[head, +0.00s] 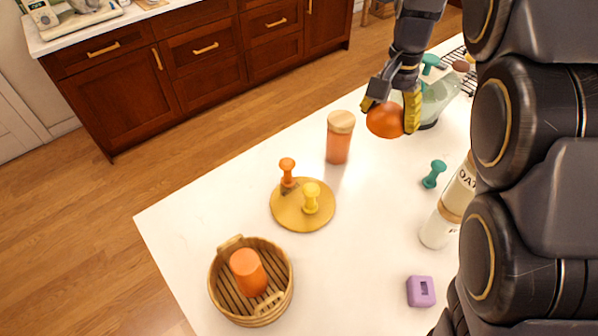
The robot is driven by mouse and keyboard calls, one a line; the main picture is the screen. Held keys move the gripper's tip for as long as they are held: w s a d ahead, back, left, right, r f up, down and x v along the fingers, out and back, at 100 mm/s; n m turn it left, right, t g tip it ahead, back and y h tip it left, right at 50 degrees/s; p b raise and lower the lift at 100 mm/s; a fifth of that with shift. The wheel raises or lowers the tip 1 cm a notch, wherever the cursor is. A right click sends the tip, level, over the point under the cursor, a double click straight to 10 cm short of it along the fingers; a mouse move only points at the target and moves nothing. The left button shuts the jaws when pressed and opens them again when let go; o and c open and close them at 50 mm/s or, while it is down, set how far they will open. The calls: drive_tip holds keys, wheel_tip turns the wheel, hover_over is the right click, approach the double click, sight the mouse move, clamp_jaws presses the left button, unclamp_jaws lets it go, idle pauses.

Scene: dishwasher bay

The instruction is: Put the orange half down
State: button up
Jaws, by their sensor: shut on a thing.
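The orange half (384,120) is a rounded orange piece held between the yellow fingertips of my gripper (391,112). My gripper is shut on it at the upper right of the head view, over the far part of the white table (370,250). I cannot tell how high above the table it is. A glass bowl or jar with a green knob stands just behind it, partly hidden by my gripper.
An orange jar with a wooden lid (338,140) stands left of my gripper. A round yellow board (290,217) bears an orange and a yellow peg. A wooden basket (223,290) holds an orange cup (247,272). A green peg (434,174), an oat container (445,215) and a purple block (420,291) stand right.

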drive_tip(key=s+a+n, duration=0.2)
drive_tip(key=a+n, duration=0.5)
drive_tip(key=a, duration=1.9)
wheel_tip(320, 180, down, 18)
drive_tip(key=w+a+f, duration=0.2)
drive_tip(key=w+f, duration=0.1)
drive_tip(key=w+a+f, duration=0.2)
drive_tip(key=w+f, duration=0.1)
drive_tip(key=w+a+f, duration=0.2)
drive_tip(key=w+f, duration=0.1)
drive_tip(key=w, duration=0.1)
drive_tip(key=shift+w+a, duration=0.1)
drive_tip(key=shift+a, duration=0.3)
drive_tip(key=shift+w+a+f, duration=0.35)
drive_tip(key=shift+w+f, duration=0.05)
drive_tip(key=shift+w, duration=0.1)
drive_tip(key=shift+f, duration=0.1)
